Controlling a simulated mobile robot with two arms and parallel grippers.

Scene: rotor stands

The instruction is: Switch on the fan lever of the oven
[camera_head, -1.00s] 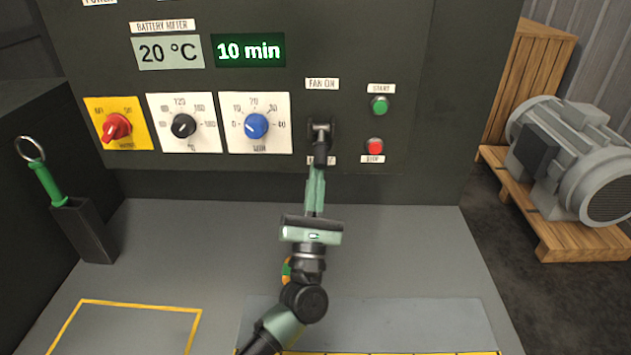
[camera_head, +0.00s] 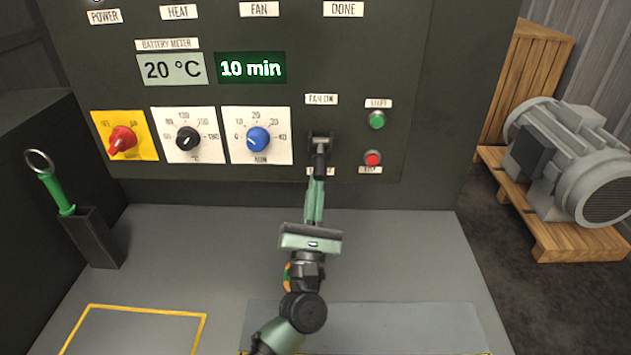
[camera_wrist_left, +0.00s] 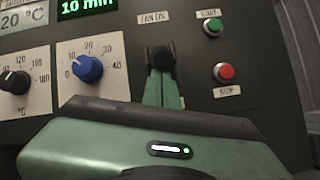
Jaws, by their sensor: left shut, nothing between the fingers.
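The oven's fan lever (camera_head: 320,142) is a short black handle on the dark panel under the "FAN ON" label (camera_head: 321,99). My left gripper (camera_head: 318,172) is shut, with nothing between its green fingers. Its fingertips are right at the lower end of the lever and partly cover the label below it. In the left wrist view the fingers (camera_wrist_left: 162,82) point up at the black lever (camera_wrist_left: 160,58). I cannot tell whether they touch it, or the lever's exact tilt. My right gripper is not in view.
Left of the lever are a blue timer knob (camera_head: 258,139), a black temperature knob (camera_head: 187,139) and a red power switch (camera_head: 122,141). Green start (camera_head: 377,119) and red stop (camera_head: 373,158) buttons sit close on the right. A green-handled tool (camera_head: 57,192) stands in a holder at left.

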